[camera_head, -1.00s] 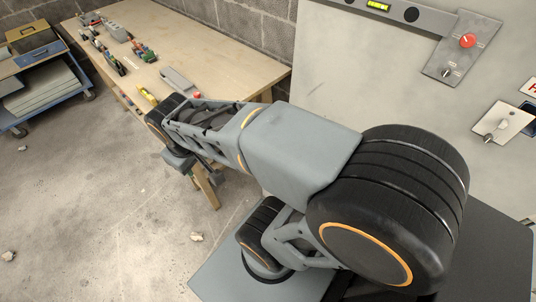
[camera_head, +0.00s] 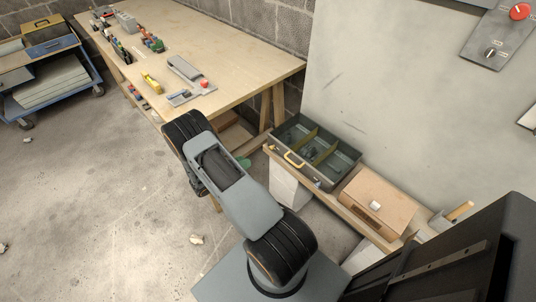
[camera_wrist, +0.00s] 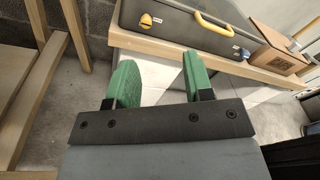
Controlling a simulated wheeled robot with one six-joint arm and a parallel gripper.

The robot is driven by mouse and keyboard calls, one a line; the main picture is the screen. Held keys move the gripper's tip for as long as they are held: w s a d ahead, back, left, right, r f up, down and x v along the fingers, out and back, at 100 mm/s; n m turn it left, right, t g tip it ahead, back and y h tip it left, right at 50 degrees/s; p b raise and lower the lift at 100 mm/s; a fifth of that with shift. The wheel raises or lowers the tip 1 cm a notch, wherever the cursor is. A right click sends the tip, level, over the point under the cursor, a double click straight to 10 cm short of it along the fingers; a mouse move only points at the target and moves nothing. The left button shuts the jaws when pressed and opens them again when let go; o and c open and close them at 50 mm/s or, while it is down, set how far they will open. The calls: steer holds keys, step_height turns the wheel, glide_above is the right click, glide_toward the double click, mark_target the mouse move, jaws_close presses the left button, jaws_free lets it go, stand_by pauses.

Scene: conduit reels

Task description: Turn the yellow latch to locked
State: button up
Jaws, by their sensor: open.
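A dark organizer case (camera_head: 286,133) with inner compartments stands on a low wooden bench against the pale wall. Its yellow-orange carry handle (camera_head: 293,160) is on the front, also in the wrist view (camera_wrist: 216,33). The yellow latch (camera_wrist: 146,20) is a small knob on the case front, left of the handle; its setting is too small to tell. A second, greyish latch (camera_wrist: 243,53) sits right of the handle. My gripper (camera_wrist: 160,82) is open and empty, its green fingers below and short of the case front. In the head view it is mostly hidden behind my arm.
The bench edge (camera_wrist: 190,57) lies between my fingers and the case. A wooden worktable (camera_head: 215,60) with tools is at left.

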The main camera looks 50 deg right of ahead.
mark_target(270, 149)
steer(key=d+f, duration=0.1)
steer(key=d, duration=0.3)
steer(key=d+f+n+t, duration=0.1)
steer(key=d, duration=0.4)
steer(key=s+d+f+n, duration=0.1)
steer(key=d+f, duration=0.1)
steer(key=d, duration=0.3)
steer(key=shift+t+h, duration=0.3)
steer(key=shift+h, duration=0.1)
steer(key=shift+c, duration=0.3)
jaws_close()
